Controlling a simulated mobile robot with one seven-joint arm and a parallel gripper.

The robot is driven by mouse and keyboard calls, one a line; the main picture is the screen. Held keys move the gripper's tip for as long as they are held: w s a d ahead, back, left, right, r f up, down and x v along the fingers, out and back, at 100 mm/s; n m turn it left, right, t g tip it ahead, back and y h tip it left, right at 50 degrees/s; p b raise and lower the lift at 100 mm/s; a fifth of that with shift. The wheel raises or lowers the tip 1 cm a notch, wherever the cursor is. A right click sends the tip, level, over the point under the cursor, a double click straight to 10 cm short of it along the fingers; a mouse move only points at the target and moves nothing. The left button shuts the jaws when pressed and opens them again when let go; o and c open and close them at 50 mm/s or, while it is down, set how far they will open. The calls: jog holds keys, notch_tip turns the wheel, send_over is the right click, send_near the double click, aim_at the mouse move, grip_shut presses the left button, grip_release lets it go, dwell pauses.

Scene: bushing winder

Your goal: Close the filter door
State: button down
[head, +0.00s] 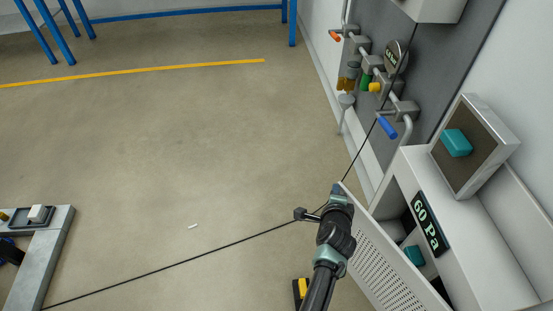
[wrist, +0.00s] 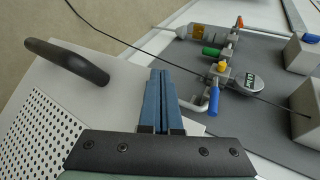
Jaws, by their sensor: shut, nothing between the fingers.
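The filter door (head: 372,262) is a white perforated panel on the low white cabinet at the right of the head view. It stands open, away from the cabinet front, with the inside showing behind it. In the wrist view the door (wrist: 42,135) fills the left side, and its black bar handle (wrist: 67,61) is left of my fingers. My gripper (head: 337,189) is over the door's upper edge in the head view. In the wrist view my gripper (wrist: 160,74) has its blue fingers together and empty, apart from the handle. I cannot tell whether they touch the panel.
The cabinet (head: 480,245) bears a "60 Pa" display (head: 430,222) and a framed filter with a teal grip (head: 456,143). A teal block (head: 414,256) shows inside. Pipes with a blue-handled valve (head: 387,127) line the wall. A thin black line crosses the open floor.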

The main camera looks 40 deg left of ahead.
jog(key=w+d+m+h+b, duration=0.1)
jog(key=w+d+b, duration=0.6)
jog(key=w, duration=0.5)
jog(key=shift+m+t+h+b, duration=0.3)
jog(key=shift+m+b, duration=0.1)
jog(key=shift+b, duration=0.6)
jog(key=shift+d, duration=0.1)
